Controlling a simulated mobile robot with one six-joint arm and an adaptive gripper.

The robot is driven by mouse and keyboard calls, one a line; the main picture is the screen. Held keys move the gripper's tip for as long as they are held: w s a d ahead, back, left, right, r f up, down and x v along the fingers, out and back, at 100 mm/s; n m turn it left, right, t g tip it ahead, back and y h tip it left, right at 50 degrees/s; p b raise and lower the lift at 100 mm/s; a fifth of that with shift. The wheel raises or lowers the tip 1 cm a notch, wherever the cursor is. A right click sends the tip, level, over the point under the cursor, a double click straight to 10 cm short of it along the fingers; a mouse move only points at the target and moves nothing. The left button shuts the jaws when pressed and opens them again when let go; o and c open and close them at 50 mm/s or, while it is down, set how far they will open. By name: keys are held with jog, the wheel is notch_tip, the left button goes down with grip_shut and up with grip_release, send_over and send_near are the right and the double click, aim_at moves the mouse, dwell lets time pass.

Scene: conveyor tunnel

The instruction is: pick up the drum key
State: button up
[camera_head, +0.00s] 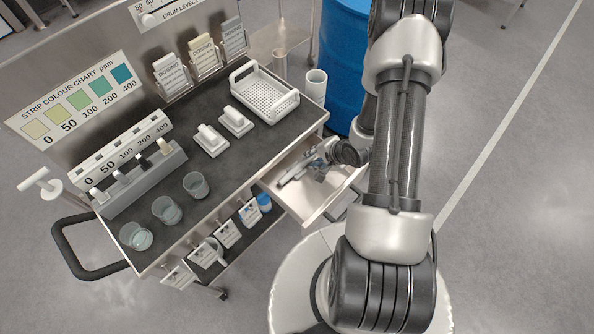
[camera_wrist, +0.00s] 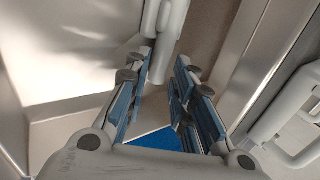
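A pale grey rod-like piece (camera_wrist: 163,42), which looks like the drum key, lies in the open drawer (camera_head: 309,211). In the wrist view its lower end shows between my fingertips, with a thicker part at the top edge. In the head view, a grey bar (camera_head: 292,175) in the drawer appears to be the same piece, partly hidden by my gripper. My gripper (camera_head: 324,157) is down at the drawer; in the wrist view (camera_wrist: 167,68) its blue-padded fingers stand apart. I cannot tell whether either finger touches the rod.
The drawer walls are close around my gripper. A blue patch (camera_wrist: 170,138) shows below my fingers. On the cart top stand a white basket (camera_head: 264,92), several clear beakers (camera_head: 167,209) and a strip rack. A blue drum (camera_head: 343,60) stands behind. Floor at right is clear.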

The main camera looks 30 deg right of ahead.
jog(key=shift+b+x, duration=0.3)
jog(key=shift+x, duration=0.95)
jog(key=shift+s, duration=0.15)
jog(key=shift+c, duration=0.3)
grip_shut()
jog(key=shift+s, duration=0.1)
jog(key=shift+r, duration=0.1)
notch_tip(320, 180, up, 20)
jog(key=p, duration=1)
